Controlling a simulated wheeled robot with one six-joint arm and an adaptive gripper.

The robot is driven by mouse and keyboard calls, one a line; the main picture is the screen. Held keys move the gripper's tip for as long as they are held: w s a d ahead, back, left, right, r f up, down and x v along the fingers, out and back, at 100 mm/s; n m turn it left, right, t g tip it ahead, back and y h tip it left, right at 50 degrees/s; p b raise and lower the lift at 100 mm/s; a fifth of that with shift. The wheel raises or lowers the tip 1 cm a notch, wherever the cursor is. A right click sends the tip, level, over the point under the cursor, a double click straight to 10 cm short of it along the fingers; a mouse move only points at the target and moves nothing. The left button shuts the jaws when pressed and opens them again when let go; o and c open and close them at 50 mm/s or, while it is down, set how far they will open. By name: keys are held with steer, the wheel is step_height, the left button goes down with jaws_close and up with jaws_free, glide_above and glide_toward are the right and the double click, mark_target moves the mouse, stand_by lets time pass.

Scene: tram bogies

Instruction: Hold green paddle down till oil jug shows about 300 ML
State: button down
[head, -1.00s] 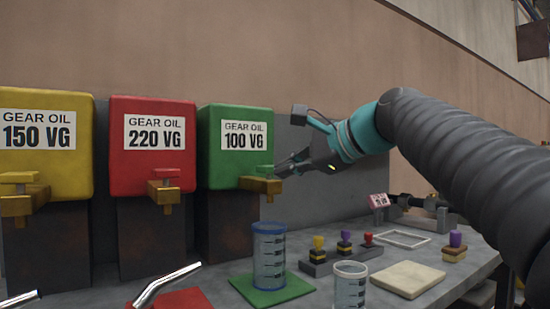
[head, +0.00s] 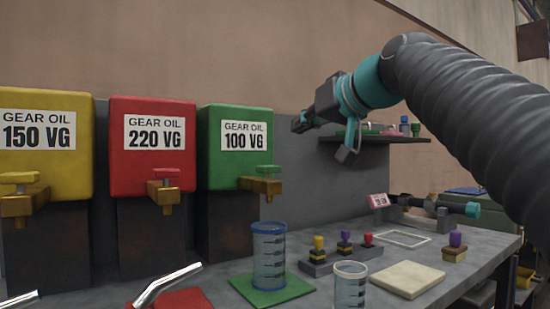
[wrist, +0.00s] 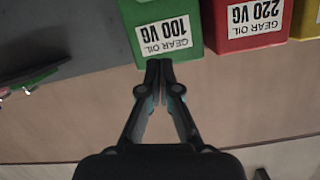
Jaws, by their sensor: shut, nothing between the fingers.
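The green oil tank (head: 222,165), labelled GEAR OIL 100 VG, has a brass tap (head: 262,187) with a green paddle (head: 266,170) on top. The clear oil jug (head: 269,255) with a blue rim and dark marks stands upright below the tap on a green mat (head: 290,291). I cannot make out an oil level in it. My gripper (head: 299,123) is shut and empty, raised above and right of the paddle, apart from it. In the wrist view my gripper (wrist: 158,66) points towards the upside-down green tank (wrist: 190,50); paddle and jug are hidden there.
Red (head: 152,145) and yellow (head: 45,150) tanks stand to the left. A wall shelf (head: 375,139) is behind my arm.

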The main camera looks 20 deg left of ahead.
steer(key=shift+n, duration=1.2)
steer(key=p, duration=0.2)
glide_above(269, 169)
steer(key=d, duration=0.1)
steer(key=shift+w+f, duration=0.25)
steer(key=shift+f, duration=0.3)
steer(key=shift+w+f, duration=0.2)
steer(key=shift+f, duration=0.35)
step_height(269, 169, down, 3)
steer(key=shift+r+b, duration=0.1)
steer(key=shift+b, duration=0.55)
steer(key=shift+f, duration=0.7)
